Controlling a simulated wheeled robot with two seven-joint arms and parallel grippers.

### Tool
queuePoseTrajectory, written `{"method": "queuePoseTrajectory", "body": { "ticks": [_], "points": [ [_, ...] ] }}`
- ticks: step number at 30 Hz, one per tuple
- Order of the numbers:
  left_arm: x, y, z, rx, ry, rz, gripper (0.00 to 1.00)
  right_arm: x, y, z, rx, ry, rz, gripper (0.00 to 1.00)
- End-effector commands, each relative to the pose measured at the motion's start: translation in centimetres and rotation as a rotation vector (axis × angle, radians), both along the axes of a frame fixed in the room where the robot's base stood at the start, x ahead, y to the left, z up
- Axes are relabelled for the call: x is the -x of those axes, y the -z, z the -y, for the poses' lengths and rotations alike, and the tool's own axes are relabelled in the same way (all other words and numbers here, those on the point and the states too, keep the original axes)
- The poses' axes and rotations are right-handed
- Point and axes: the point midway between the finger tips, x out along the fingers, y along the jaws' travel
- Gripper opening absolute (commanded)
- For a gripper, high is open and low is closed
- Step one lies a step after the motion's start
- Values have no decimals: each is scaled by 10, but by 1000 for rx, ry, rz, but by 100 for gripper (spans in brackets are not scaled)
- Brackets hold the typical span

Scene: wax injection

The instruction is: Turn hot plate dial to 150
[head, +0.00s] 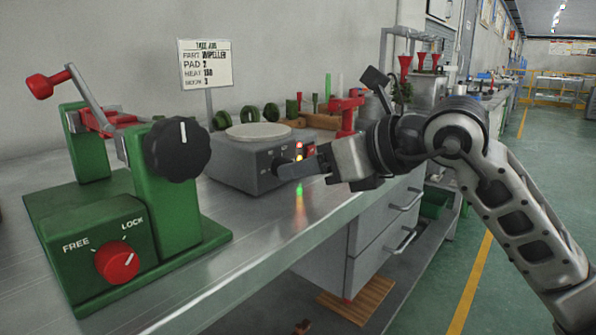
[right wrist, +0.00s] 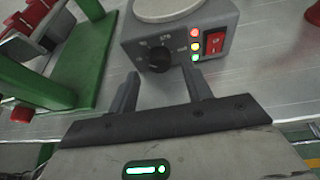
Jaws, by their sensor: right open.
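The grey hot plate (head: 235,172) with a round pale top stands on the metal bench. Its black dial (right wrist: 160,59) is on the front face, ringed by small white numbers too blurred to read surely; the pointer setting cannot be made out. In the head view the dial is partly hidden by my right gripper (head: 290,170), which is in front of the hot plate. In the right wrist view my right gripper (right wrist: 161,82) is open and empty, its two fingers pointing at the dial, one to each side and short of it. My left gripper is not in view.
Right of the dial are red, yellow and green lights (right wrist: 195,46) and a red switch (right wrist: 215,42). A green fixture (head: 170,215) with a black knob and red FREE/LOCK dial stands at left. A job sign (head: 206,64) stands behind.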

Motion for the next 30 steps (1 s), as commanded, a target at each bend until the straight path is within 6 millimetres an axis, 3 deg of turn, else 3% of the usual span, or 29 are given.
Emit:
{"method": "queuePoseTrajectory", "body": {
  "ticks": [6, 16, 21, 30],
  "points": [
    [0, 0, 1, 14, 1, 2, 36, -13, 8, -15, -1, 0, -1, 50],
    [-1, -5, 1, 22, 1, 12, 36, -15, 9, -16, 0, 1, 1, 50],
    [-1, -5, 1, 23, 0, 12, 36, -14, 9, -16, -1, 0, 1, 5],
    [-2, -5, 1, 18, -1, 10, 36, -14, 9, -16, -20, 0, -19, 5]
  ]
}}
